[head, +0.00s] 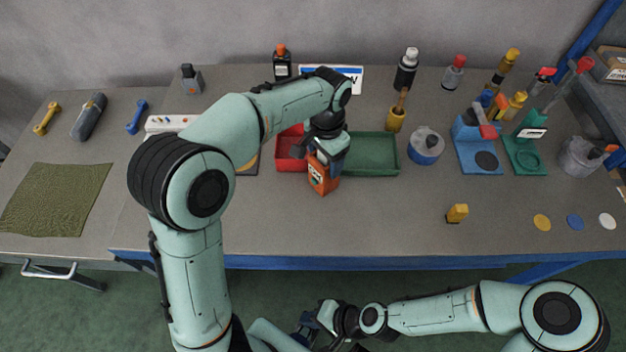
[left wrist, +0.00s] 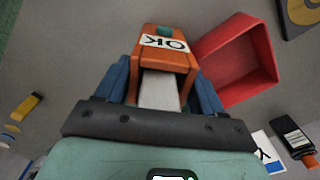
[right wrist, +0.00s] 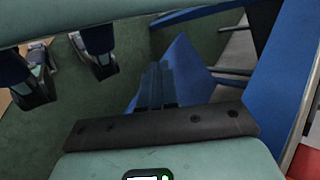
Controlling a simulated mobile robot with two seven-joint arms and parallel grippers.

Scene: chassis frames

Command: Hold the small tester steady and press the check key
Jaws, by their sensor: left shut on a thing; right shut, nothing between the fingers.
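The small orange tester (head: 322,178) is at the middle of the table, in front of the red tray. In the left wrist view the tester (left wrist: 150,62) shows a white OK label, a green patch that may be the key, and a pale grey part. My left gripper (head: 328,155) is shut on it from above, its blue fingers on either side. Whether the tester touches the table cannot be told. My right gripper (head: 304,326) is low, in front of the table's front edge. In the right wrist view its blue fingers (right wrist: 157,85) are together and empty.
The red tray (head: 286,163) and green tray (head: 372,172) stand behind the tester. A blue-and-white round container (head: 425,147) and a yellow block (head: 457,213) are to the right. The table front between tester and yellow block is clear.

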